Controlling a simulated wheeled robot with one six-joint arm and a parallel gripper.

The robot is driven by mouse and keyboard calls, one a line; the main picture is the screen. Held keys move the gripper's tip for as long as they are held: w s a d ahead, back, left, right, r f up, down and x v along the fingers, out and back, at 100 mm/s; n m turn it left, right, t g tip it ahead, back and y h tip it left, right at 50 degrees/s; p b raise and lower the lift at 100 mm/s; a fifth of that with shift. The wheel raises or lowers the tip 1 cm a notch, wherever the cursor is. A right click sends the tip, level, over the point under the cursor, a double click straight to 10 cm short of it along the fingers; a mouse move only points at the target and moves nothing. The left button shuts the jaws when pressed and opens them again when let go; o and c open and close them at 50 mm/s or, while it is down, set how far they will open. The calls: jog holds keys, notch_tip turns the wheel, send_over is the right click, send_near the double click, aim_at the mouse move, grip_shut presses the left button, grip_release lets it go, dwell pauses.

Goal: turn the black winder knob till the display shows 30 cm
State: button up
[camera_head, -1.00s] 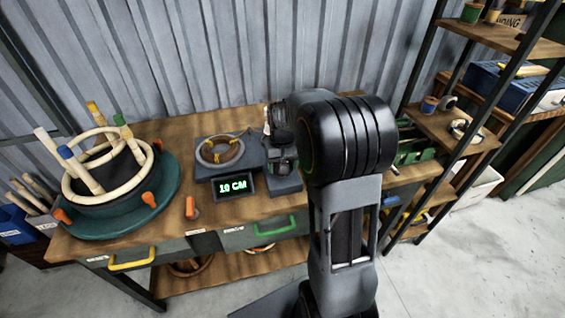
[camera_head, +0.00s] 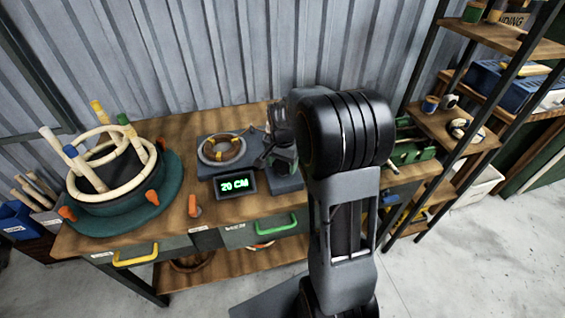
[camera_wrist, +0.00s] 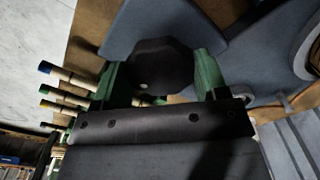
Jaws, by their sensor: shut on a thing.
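The display (camera_head: 235,184) on the workbench reads 20 CM in green digits. The winder (camera_head: 219,151), a grey base with a coil on it, sits behind the display. In the wrist view the black winder knob (camera_wrist: 157,66) is a dark faceted disc with a pale dot. My gripper (camera_wrist: 160,72) has its two green fingers on either side of the knob and is shut on it. In the head view my gripper (camera_head: 280,150) is at the right end of the winder, partly hidden by my arm, and the knob cannot be made out there.
A green round form with pale rattan rings (camera_head: 110,185) and upright pegs stands at the left of the bench. Orange clamps (camera_head: 194,205) sit near it. Drawers with a yellow handle (camera_head: 136,256) and a green handle (camera_head: 277,226) face front. A shelf rack (camera_head: 470,125) stands right.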

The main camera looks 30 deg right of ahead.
aim_at(283, 169)
dwell(0.5)
jog(key=o, duration=0.9)
notch_tip(283, 169, up, 14)
jog(key=shift+f+p, duration=0.1)
jog(key=shift+p, duration=0.4)
jog(key=s+a+n+t+p, duration=0.1)
jog(key=s+a+n, duration=0.2)
jog(key=s, duration=0.2)
jog(key=s+a+n+t+p, duration=0.1)
jog(key=s+a+n, duration=0.2)
jog(key=s+n, duration=0.1)
jog(key=s+a+n+t+p, duration=0.1)
jog(key=s+a+n, duration=0.2)
jog(key=s, duration=0.4)
jog(key=shift+a+f+n+t+p, duration=0.2)
jog(key=shift+n+t+p, duration=0.1)
jog(key=shift+n+p, duration=0.1)
